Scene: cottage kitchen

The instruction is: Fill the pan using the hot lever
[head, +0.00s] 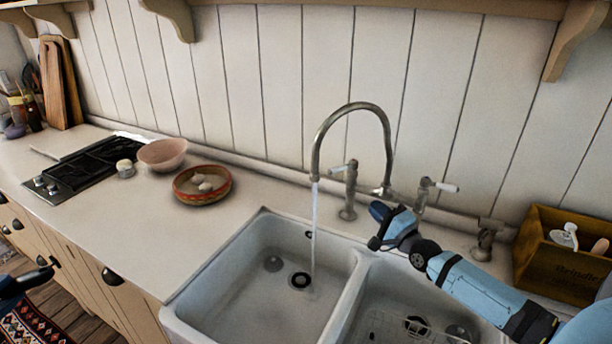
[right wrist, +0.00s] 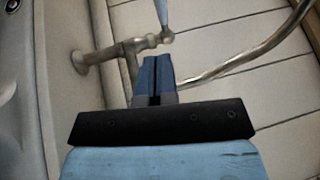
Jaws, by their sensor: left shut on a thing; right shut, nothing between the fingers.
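Two lever taps stand behind the sink: the left lever (head: 345,168) and the right lever (head: 440,186). I cannot read which is hot. Water (head: 315,232) runs from the curved spout (head: 350,106) into the left basin. My right gripper (head: 376,226) is shut and empty, in front of the taps. In the right wrist view its closed fingers (right wrist: 154,78) point at a metal tap stem with a pale lever (right wrist: 162,12) just beyond the tips. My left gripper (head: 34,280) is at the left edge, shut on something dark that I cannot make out. No pan is clearly visible.
The white double sink (head: 262,230) has an empty left basin and a wire rack (head: 385,328) in the right. A wooden box (head: 560,262) stands right of it. A red bowl (head: 185,196), pink bowl (head: 162,154) and hob (head: 85,165) are left.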

